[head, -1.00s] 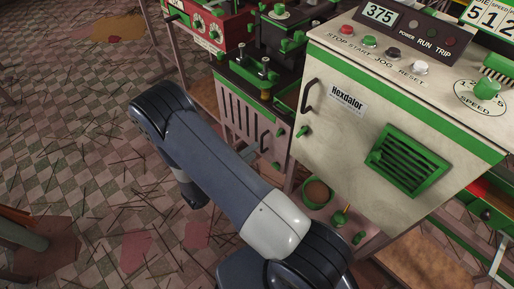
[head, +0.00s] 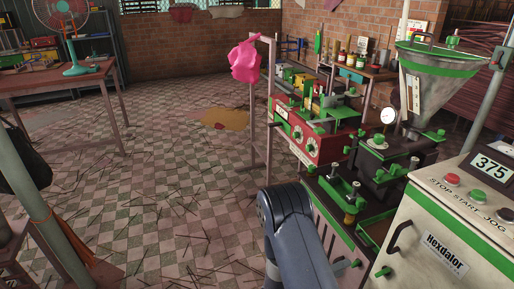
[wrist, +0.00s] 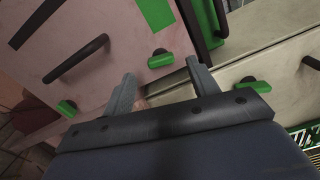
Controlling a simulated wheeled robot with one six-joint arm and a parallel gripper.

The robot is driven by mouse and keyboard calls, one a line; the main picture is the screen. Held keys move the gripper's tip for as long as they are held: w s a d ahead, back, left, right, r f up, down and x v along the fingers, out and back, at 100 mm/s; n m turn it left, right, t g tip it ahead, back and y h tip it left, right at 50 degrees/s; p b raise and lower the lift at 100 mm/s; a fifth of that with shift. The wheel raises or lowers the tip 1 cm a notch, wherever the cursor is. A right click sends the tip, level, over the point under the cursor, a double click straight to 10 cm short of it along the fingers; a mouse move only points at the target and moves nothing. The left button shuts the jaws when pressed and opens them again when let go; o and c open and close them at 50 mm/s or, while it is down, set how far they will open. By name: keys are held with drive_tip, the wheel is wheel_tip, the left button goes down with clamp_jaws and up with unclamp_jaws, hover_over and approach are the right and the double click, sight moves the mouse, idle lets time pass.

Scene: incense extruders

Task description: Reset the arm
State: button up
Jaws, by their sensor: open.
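My gripper (wrist: 160,92) shows in the wrist view with its two grey fingers apart and nothing between them. It faces the cabinet fronts, with a pinkish panel and black handle (wrist: 76,59) at left and a cream panel (wrist: 270,70) at right. In the head view my arm rises at the bottom centre, beside the extruder machines; the gripper itself is hidden there.
A red machine (head: 292,132) with dials and a metal hopper (head: 440,85) stand behind the arm. A pink cloth (head: 245,62) hangs on a post. A table (head: 60,83) with a fan (head: 77,35) is at far left. The tiled floor (head: 170,170) between is mostly open, strewn with thin sticks.

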drive_tip(key=shift+x, duration=1.85)
drive_tip(key=shift+a, duration=0.15)
